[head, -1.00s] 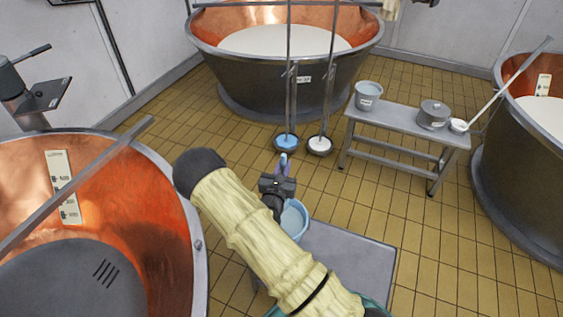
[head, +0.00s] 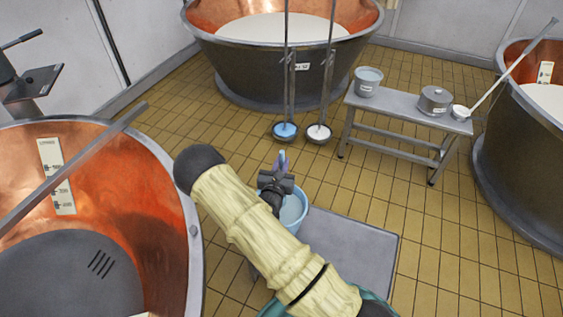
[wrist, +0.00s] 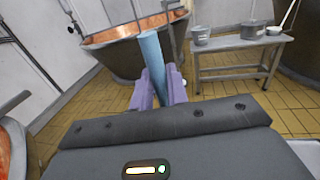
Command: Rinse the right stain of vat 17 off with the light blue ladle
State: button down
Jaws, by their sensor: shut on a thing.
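My gripper (head: 281,162) is shut on a light blue handle (wrist: 151,58), which stands up between its purple fingers in the wrist view. Its lower end is hidden, so I cannot tell whether a ladle bowl hangs below. A light blue bucket (head: 293,210) shows just below and beside the gripper, partly hidden by my arm. A copper-lined vat (head: 265,85) with white contents stands beyond; the small plate (head: 302,66) on its front is too small to read. I cannot make out a stain on any vat.
Two long-handled ladles, one with a blue bowl (head: 285,131) and one white (head: 318,133), hang before the far vat. A bench (head: 405,108) carries a bucket (head: 367,82) and a pot (head: 434,101). Copper vats stand close left (head: 155,190) and right (head: 525,150). Tiled floor between is clear.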

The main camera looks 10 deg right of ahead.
aim_at(282, 151)
notch_tip(282, 151, down, 13)
jog(key=b, duration=0.7)
jog(key=shift+r, duration=0.1)
dwell(0.9)
notch_tip(282, 151, up, 21)
jog(key=p, duration=1.8)
